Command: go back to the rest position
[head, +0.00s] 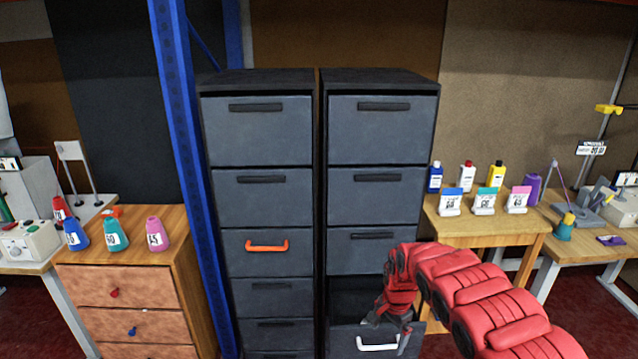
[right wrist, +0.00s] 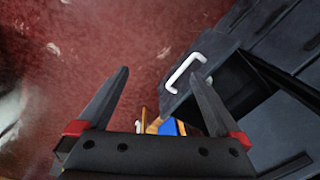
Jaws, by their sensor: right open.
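My right gripper (head: 384,312) is in front of the right-hand dark grey cabinet (head: 380,150), over a pulled-out lower drawer (head: 348,328) with a white handle (head: 377,343). In the right wrist view the gripper (right wrist: 158,76) has its two fingers wide apart with nothing between them. There the white handle (right wrist: 184,72) lies just beyond the fingertips, apart from them, and the drawer's dark inside shows at the right. In the head view my red right arm hides part of the cabinet's lower right. My left gripper is not in view.
A second cabinet (head: 262,135) with an orange handle (head: 267,246) stands to the left, beside a blue post (head: 184,150). Wooden furniture with cones (head: 113,235) stands at left; a bench with bottles (head: 466,177) stands at right. Red floor shows below.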

